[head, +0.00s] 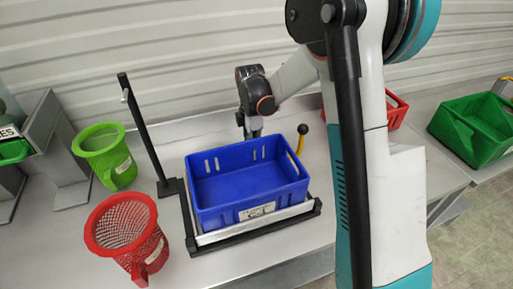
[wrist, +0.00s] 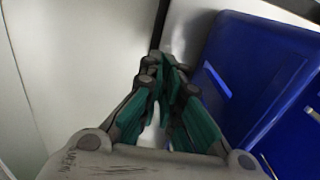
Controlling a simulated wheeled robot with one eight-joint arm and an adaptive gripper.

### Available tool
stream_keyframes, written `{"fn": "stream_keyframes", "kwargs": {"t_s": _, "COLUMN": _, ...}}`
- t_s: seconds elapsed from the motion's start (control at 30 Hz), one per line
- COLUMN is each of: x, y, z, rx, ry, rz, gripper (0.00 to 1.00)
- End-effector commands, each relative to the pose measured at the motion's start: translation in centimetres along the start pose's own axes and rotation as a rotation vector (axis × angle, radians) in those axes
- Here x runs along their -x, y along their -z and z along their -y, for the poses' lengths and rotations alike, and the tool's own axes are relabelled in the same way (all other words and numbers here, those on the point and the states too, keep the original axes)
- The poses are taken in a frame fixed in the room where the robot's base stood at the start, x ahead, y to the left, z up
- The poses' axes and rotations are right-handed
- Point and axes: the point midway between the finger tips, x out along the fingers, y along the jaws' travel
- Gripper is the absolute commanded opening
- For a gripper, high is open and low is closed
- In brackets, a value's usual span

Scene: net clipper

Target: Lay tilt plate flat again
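The tilt plate (head: 254,224) shows as a silvery strip along the front, under a blue crate (head: 250,205), above a black base frame (head: 262,229). The crate hides most of the plate, and I cannot tell how far it is tilted. A lever with a black knob (head: 302,129) and yellow shaft stands at the crate's right back corner. My gripper (head: 254,132) is behind the crate's back wall, mostly hidden. In the wrist view my gripper (wrist: 167,68) has its fingertips close together, with nothing clearly held, beside the blue crate (wrist: 235,75).
A black post (head: 140,120) rises left of the crate. A green mesh basket (head: 118,165) and a red mesh basket (head: 115,235) stand further left. A red bin (head: 398,108) and a green bin (head: 475,128) are at the right. The ribbed wall (head: 140,40) is close behind.

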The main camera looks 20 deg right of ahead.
Motion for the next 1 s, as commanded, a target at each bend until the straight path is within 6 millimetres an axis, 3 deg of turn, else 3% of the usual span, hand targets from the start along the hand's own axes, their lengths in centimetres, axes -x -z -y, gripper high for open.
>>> {"fn": "stream_keyframes", "kwargs": {"t_s": 0.03, "x": 1.7, "y": 0.4, "z": 0.1, "rx": 0.001, "ry": -0.001, "rz": 0.0, "gripper": 0.0}}
{"fn": "stream_keyframes", "kwargs": {"t_s": 0.2, "x": 5.4, "y": 0.2, "z": 0.2, "rx": 0.0, "ry": -0.001, "rz": 0.0, "gripper": 0.0}}
{"fn": "stream_keyframes", "kwargs": {"t_s": 0.43, "x": 9.2, "y": 0.2, "z": 0.4, "rx": 0.0, "ry": -0.001, "rz": 0.0, "gripper": 0.0}}
{"fn": "stream_keyframes", "kwargs": {"t_s": 0.63, "x": 10.6, "y": 0.2, "z": 0.4, "rx": 0.0, "ry": -0.001, "rz": 0.0, "gripper": 0.0}}
{"fn": "stream_keyframes", "kwargs": {"t_s": 1.0, "x": 10.7, "y": 0.2, "z": 0.4, "rx": 0.0, "ry": -0.001, "rz": 0.0, "gripper": 0.0}}
